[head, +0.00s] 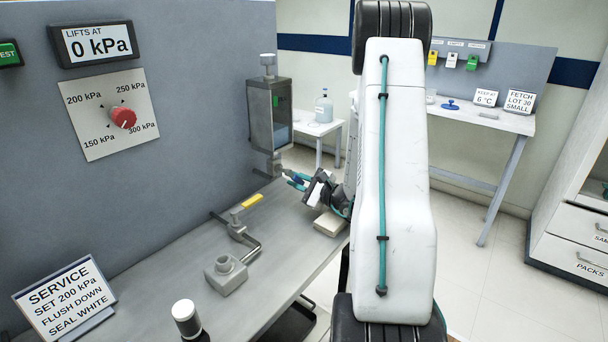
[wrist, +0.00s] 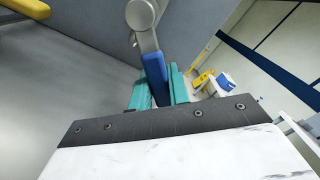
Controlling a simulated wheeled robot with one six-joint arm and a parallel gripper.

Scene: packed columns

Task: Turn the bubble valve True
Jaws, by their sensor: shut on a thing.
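A grey valve body (wrist: 147,22) with a blue lever (wrist: 155,72) shows in the wrist view. I take it for the bubble valve, though no label for it is legible. In the head view it sits below a grey housing with a window (head: 262,115) on the panel. My gripper (head: 297,181) reaches it from the right. In the wrist view the teal fingers of my gripper (wrist: 158,90) are shut on the lever, one on each side. The lever's far end is hidden between the fingers.
A yellow-handled valve (head: 252,201) and a grey block with a round port (head: 226,272) stand on the bench (head: 180,265). A red dial (head: 123,117) and a 0 kPa display (head: 98,44) are on the panel. A side table (head: 480,117) stands at the back right.

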